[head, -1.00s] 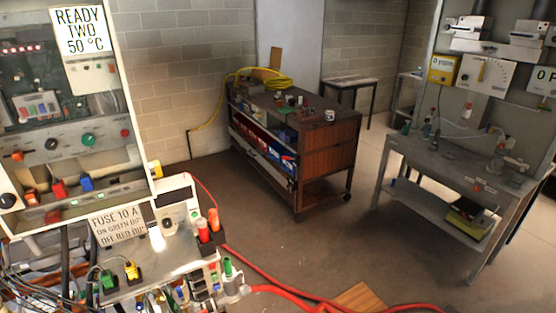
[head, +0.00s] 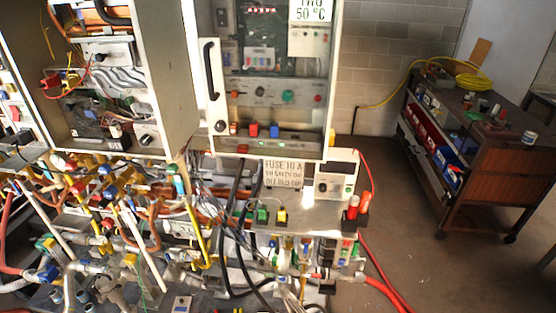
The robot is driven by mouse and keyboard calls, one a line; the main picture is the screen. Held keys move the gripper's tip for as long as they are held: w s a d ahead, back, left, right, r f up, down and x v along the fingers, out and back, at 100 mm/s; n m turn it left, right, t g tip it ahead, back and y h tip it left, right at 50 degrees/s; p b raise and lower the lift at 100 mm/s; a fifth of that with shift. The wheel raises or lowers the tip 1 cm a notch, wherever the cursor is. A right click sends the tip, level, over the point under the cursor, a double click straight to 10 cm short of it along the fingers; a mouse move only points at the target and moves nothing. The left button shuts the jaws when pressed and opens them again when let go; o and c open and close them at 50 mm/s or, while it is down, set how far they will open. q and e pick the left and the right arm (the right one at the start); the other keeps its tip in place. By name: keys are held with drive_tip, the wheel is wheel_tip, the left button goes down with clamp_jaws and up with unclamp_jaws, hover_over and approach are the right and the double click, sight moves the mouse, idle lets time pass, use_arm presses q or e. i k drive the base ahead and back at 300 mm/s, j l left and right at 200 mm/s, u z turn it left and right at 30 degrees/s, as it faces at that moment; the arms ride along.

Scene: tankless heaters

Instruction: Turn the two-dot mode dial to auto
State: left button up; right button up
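An open heater cabinet (head: 332,75) stands at the centre under a sign (head: 310,10) whose lower line reads "50 °C". Its grey control strip (head: 270,83) carries a black knob (head: 259,91) and a green knob (head: 288,96). Another black knob (head: 220,126) is at the cabinet's lower left. A second open cabinet (head: 170,60) at the left has a small dark knob (head: 145,140) at its lower right. A small white box (head: 335,172) below the centre cabinet has a dark dial (head: 322,187). Dot marks are too small to make out, so I cannot tell which is the two-dot mode dial. Neither gripper shows.
Dense pipes, valves and cables fill the lower left. A notice (head: 284,173) starting "FUSE 10 A" hangs under the centre cabinet. A wooden cart (head: 480,180) with a yellow hose (head: 462,83) stands at the right. A red hose (head: 375,280) lies on otherwise clear floor (head: 420,260).

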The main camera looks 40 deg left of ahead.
sight(147, 139)
drive_tip(key=u, duration=3.2)
